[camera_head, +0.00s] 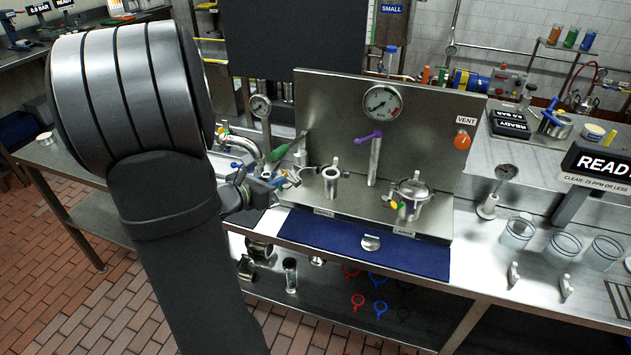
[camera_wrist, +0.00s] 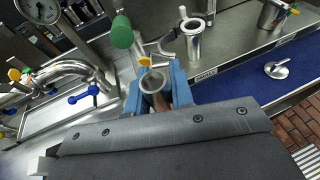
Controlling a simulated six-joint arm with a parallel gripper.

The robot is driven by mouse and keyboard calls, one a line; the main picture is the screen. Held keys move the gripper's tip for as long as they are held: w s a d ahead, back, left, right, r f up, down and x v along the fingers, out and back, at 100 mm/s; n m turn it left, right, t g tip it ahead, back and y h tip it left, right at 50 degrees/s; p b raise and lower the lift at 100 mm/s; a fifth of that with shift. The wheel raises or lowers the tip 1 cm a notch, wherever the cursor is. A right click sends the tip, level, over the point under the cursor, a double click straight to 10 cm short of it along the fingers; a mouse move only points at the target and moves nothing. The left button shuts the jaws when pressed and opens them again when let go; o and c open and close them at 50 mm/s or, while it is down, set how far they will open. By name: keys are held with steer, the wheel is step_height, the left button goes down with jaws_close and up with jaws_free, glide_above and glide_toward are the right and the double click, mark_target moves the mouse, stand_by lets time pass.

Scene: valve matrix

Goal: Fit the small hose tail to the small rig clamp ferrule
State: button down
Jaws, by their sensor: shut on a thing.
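My gripper (camera_wrist: 157,88) has its blue fingers closed around a metal piece with a round, open flanged end (camera_wrist: 152,80), which looks like the small hose tail. In the head view my gripper (camera_head: 268,188) is at the left edge of the steel rig, and the held piece is hard to make out there. The small rig clamp ferrule (camera_head: 330,184) stands upright on the rig above the SMALL label, to the right of my gripper.
A green-handled part (camera_wrist: 122,32) stands close above the held piece in the wrist view. The larger clamped ferrule (camera_head: 411,200) is farther right. A purple-handled lever (camera_head: 374,160) and gauge (camera_head: 382,102) are behind. A blue mat (camera_head: 350,243) with a metal disc lies in front.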

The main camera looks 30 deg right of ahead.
steer(key=w+a+f+n+t+y, duration=0.3)
steer(key=w+a+n+y, duration=0.15)
steer(key=a, duration=0.55)
steer(key=w+a+f+n+t+y, duration=0.3)
steer(key=w+a+n+t+y, duration=0.15)
steer(key=a, duration=0.55)
steer(key=w+d+r+m+g+h, duration=0.35)
steer(key=d+r, duration=0.45)
steer(key=d, duration=0.4)
steer(key=w+d+r+m+g+h, duration=0.2)
steer(key=d+r+m+h, duration=0.15)
steer(key=d+r, duration=0.7)
steer(key=s+d+f+m+g+h, duration=0.2)
steer(key=s+d, duration=0.3)
steer(key=d, duration=0.3)
steer(key=s+d+f+m+g+h, duration=0.1)
steer(key=s+d+f+m+g, duration=0.2)
steer(key=s+d, duration=0.3)
steer(key=d+g, duration=0.1)
steer(key=d, duration=0.2)
steer(key=shift+s+m+g+h, duration=0.25)
steer(key=shift+m+g+h, duration=0.05)
steer(key=shift+m+h, duration=0.1)
steer(key=shift+f, duration=3.45)
